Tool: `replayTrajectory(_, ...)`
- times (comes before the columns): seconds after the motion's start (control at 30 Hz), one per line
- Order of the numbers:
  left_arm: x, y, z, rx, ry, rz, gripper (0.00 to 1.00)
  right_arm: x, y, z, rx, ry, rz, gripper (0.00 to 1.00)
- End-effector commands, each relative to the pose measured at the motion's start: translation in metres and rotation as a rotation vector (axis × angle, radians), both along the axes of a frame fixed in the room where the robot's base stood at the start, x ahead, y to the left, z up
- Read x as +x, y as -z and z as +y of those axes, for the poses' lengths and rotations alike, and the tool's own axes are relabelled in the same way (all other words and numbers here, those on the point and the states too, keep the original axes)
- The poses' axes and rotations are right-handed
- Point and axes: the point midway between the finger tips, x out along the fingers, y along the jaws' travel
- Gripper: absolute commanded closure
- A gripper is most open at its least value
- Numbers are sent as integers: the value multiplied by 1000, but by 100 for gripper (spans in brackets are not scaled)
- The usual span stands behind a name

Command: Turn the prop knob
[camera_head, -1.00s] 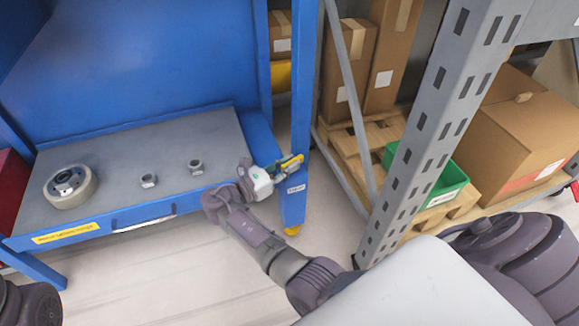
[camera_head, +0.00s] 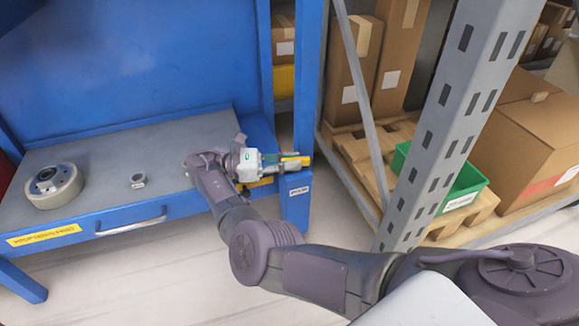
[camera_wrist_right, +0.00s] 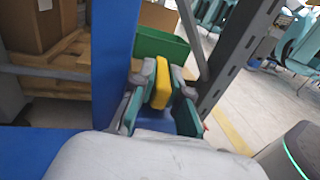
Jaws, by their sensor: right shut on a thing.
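The prop knob (camera_head: 297,161) is a yellow grip at the blue post on the right end of the blue workbench. My left gripper is not in view.
The workbench top (camera_head: 110,160) holds a wheel (camera_head: 54,186) and a small metal nut (camera_head: 138,181). A grey slotted rack post (camera_head: 455,110) stands to the right, with a green bin (camera_head: 466,188) and cardboard boxes (camera_head: 535,140) on pallets behind it. The floor in front is clear.

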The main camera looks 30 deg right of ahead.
Motion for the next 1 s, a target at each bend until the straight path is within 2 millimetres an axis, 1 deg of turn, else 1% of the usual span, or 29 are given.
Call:
replayTrajectory(0.4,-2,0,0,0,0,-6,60,-1,1,-1,1,13,2,100)
replayTrajectory(0.43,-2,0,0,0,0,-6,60,-1,1,-1,1,13,2,84)
replayTrajectory(0.57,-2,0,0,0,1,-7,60,-1,1,-1,1,11,2,62)
replayTrajectory(0.6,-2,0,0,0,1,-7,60,-1,1,-1,1,11,2,60)
replayTrajectory(0.87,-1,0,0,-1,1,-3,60,0,0,-1,0,9,0,60)
replayTrajectory(1.0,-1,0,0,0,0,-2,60,0,-10,-1,-1,9,-2,60)
